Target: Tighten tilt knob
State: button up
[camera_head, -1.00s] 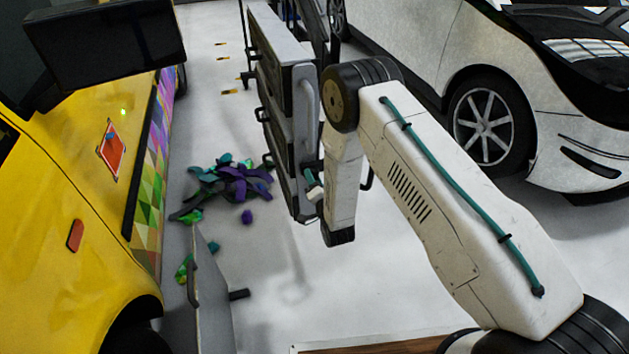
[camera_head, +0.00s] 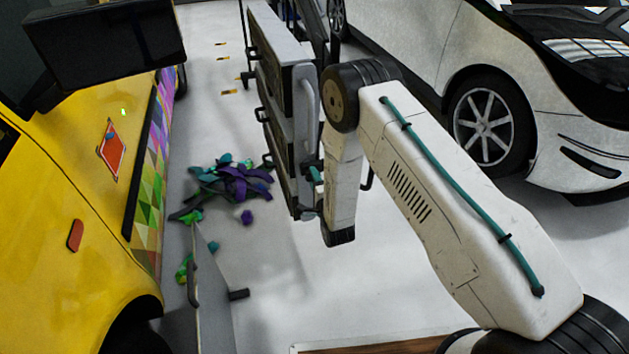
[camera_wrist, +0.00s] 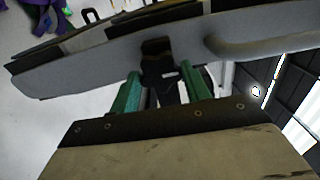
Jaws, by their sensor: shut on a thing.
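The tall grey panel unit (camera_head: 303,110) stands upright beside my arm in the head view. Its grey side (camera_wrist: 95,62) crosses the wrist view. A dark knob (camera_wrist: 164,77) sticks out from that side, below a black fitting (camera_wrist: 157,47). My gripper (camera_wrist: 158,76) has its two teal fingers on either side of the knob and is shut on it. In the head view my gripper (camera_head: 317,188) is at the panel's near edge, mostly hidden by my wrist. The knob itself cannot be made out there.
A yellow vehicle (camera_head: 75,200) stands on the left and a white car (camera_head: 560,110) on the right. Purple, teal and green scraps (camera_head: 235,183) lie on the floor. A grey bar handle (camera_wrist: 265,38) juts from the panel near my gripper.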

jog(key=shift+f, duration=0.1)
dwell(0.3)
jog(key=o, duration=1)
jog(key=v, duration=0.7)
jog(key=shift+s+d, duration=0.15)
jog(key=shift+s, duration=0.25)
